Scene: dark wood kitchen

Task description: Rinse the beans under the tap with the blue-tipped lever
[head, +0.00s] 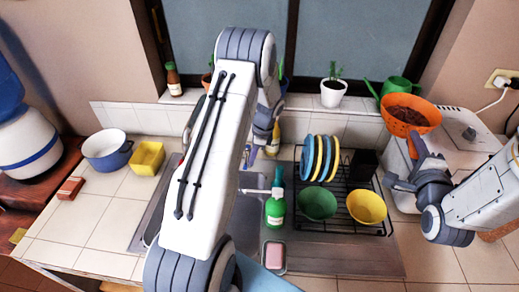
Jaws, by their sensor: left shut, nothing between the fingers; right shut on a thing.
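The beans (402,114) are dark red-brown and lie in an orange colander (418,126) at the right, raised above the counter. My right gripper (415,150) is shut on the colander at its near side. My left arm reaches across the sink (150,212) and hides much of it. My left gripper (257,139) is shut and empty near the back of the sink. Small blue parts show beside its fingertips, but I cannot tell whether they are the tap's blue-tipped lever. The tap is mostly hidden or unclear.
A green soap bottle (275,211) stands right of my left arm. A dish rack (340,228) holds upright plates (310,158), a green bowl (318,203) and a yellow bowl (366,207). A pink soap (274,255) lies in front. A blue pot (107,152) and yellow container (147,159) stand left.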

